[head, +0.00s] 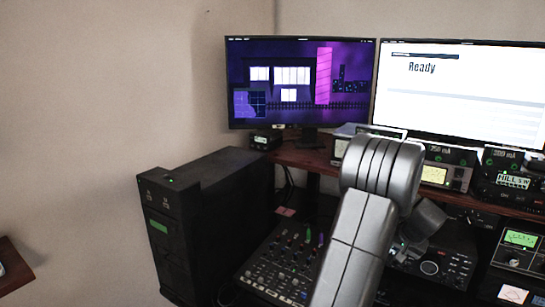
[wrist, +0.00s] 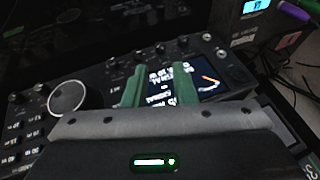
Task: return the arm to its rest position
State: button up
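My arm (head: 365,220) rises from the bottom of the head view, bends at a grey joint and reaches toward the equipment desk. My gripper is mostly hidden behind my arm there. In the wrist view my gripper (wrist: 156,84) shows two green fingers standing apart, with nothing seen held between them. Behind the fingers is a black radio (wrist: 200,80) with a lit display and a large round silver knob (wrist: 68,96) to their left. The radio also shows in the head view (head: 445,262), below the shelf. I cannot tell whether the fingers touch it.
A shelf (head: 300,158) carries two monitors (head: 300,85) and several small devices, close behind my arm. A black cabinet (head: 215,220) stands at the left and a mixer (head: 280,262) lies below. More radios (head: 520,240) are at the right.

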jog(key=x, duration=0.6)
jog(key=shift+w+f, duration=0.2)
jog(key=shift+f, duration=0.15)
jog(key=shift+w+a+f+p, duration=0.1)
jog(key=shift+w+p, duration=0.1)
jog(key=shift+p, duration=0.35)
jog(key=shift+a+g+h+p, duration=0.1)
jog(key=shift+g+h+p, duration=0.35)
jog(key=shift+p, duration=0.3)
jog(key=shift+a+f+g+h, duration=0.1)
jog(key=shift+g+h, duration=0.15)
jog(key=shift+h, duration=0.3)
jog(key=shift+w+a+f+n+g+h+b, duration=0.1)
jog(key=shift+a+f+n+g+h+b, duration=0.05)
jog(key=shift+n+g+h+b, duration=0.3)
jog(key=shift+w+a+h+b, duration=0.1)
jog(key=shift+h+b, duration=0.35)
jog(key=shift+b, duration=0.3)
jog(key=s+b+v, duration=0.2)
jog(key=b+v, duration=0.1)
jog(key=v, duration=0.9)
jog(key=shift+a+f+m+y, duration=0.15)
jog(key=shift+f+m+y, duration=0.1)
jog(key=shift+m+y, duration=0.2)
